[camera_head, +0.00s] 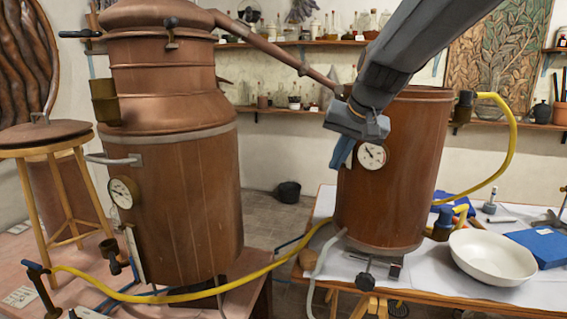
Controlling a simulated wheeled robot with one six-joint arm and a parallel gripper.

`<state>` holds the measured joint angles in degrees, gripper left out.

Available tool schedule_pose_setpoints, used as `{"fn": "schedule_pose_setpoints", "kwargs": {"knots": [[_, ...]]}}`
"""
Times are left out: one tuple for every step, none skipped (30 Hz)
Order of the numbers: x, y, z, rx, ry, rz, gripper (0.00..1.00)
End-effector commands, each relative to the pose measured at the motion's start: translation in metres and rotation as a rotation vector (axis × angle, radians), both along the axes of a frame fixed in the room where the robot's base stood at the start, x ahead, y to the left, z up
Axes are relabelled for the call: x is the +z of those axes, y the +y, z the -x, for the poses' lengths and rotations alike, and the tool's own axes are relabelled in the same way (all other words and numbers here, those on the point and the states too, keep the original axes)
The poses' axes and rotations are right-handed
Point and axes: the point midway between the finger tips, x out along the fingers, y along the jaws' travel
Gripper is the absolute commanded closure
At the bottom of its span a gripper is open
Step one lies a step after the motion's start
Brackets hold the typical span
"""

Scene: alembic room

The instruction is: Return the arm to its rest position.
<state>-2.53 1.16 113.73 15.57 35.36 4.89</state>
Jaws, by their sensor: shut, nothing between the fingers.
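My arm (400,55) reaches in from the upper right, dark grey, and angles down to the left. My gripper (342,158) hangs at its end, pointing down, shut with nothing visible in it. It shows in front of the upper left side of the smaller copper vessel (400,200), just left of that vessel's dial gauge (372,155). I cannot tell whether it touches the vessel. The arm hides part of the vessel's rim and the end of the copper pipe (265,42).
A large copper still (180,190) stands at left beside a wooden stool (45,140). A yellow hose (200,293) crosses the front; another (513,140) loops at right. A white bowl (492,262) and blue box (543,247) lie on the right table. Shelves (290,108) line the wall.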

Motion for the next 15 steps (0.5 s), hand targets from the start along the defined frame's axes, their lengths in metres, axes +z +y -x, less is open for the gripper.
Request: {"fn": "schedule_pose_setpoints", "kwargs": {"knots": [[-0.032, -0.008, 0.02, 0.011, 0.048, 0.031, 1.0], [-0.049, -0.013, 0.031, 0.017, 0.072, 0.049, 1.0], [-0.071, -0.019, 0.047, 0.03, 0.105, 0.073, 1.0], [-0.087, -0.023, 0.06, 0.039, 0.13, 0.09, 1.0], [-0.103, -0.027, 0.073, 0.05, 0.154, 0.108, 1.0], [-0.123, -0.033, 0.091, 0.065, 0.187, 0.13, 1.0], [-0.137, -0.036, 0.106, 0.077, 0.212, 0.145, 1.0], [-0.151, -0.04, 0.12, 0.089, 0.236, 0.159, 1.0], [-0.167, -0.044, 0.139, 0.106, 0.265, 0.176, 1.0], [-0.178, -0.048, 0.153, 0.12, 0.287, 0.189, 1.0], [-0.188, -0.05, 0.166, 0.132, 0.306, 0.201, 1.0], [-0.199, -0.053, 0.182, 0.149, 0.33, 0.214, 1.0], [-0.207, -0.056, 0.193, 0.158, 0.347, 0.222, 1.0], [-0.214, -0.057, 0.203, 0.168, 0.362, 0.228, 1.0], [-0.221, -0.059, 0.215, 0.18, 0.378, 0.236, 1.0]]}}
